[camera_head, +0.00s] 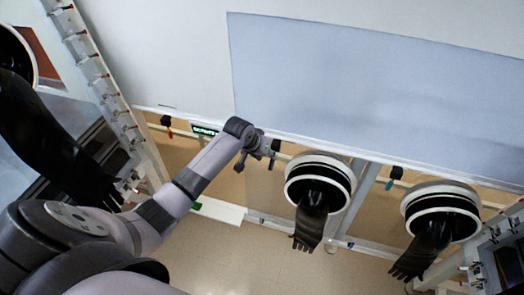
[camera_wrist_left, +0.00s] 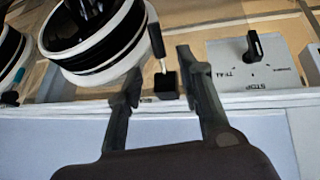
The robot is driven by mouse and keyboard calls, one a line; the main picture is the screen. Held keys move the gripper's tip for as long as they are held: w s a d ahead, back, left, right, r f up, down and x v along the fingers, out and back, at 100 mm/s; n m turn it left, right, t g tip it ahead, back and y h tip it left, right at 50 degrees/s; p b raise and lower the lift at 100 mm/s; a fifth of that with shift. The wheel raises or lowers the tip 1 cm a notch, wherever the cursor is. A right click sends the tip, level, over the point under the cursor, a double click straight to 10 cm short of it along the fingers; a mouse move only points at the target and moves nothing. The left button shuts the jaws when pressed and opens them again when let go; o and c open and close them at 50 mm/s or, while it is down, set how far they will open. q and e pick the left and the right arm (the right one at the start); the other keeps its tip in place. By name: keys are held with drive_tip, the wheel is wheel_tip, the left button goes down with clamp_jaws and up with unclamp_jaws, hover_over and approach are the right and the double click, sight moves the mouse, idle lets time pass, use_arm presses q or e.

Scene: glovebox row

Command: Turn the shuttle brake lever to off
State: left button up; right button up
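A small lever stands on a black block (camera_wrist_left: 165,85) in the left wrist view, with a thin pale shaft and a black handle (camera_wrist_left: 157,40). I read it as the brake lever, but no label on it is legible. My left gripper (camera_wrist_left: 160,75) is open, one finger on each side of the block, with no clear contact. In the head view my left gripper (camera_head: 256,163) is at the rail, beside a small black part (camera_head: 276,145), which may be the same lever. My right gripper is not in view.
A plate with a black knob (camera_wrist_left: 254,46) and upside-down lettering, including STOP, lies right of the fingers. A glove port (camera_wrist_left: 100,45) is close on the left. Two ports with hanging black gloves (camera_head: 312,218) (camera_head: 430,248) are to the right. Another lever (camera_head: 167,121) hangs left.

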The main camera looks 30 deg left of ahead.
use_arm(q)
drive_tip(key=shift+v, duration=2.1)
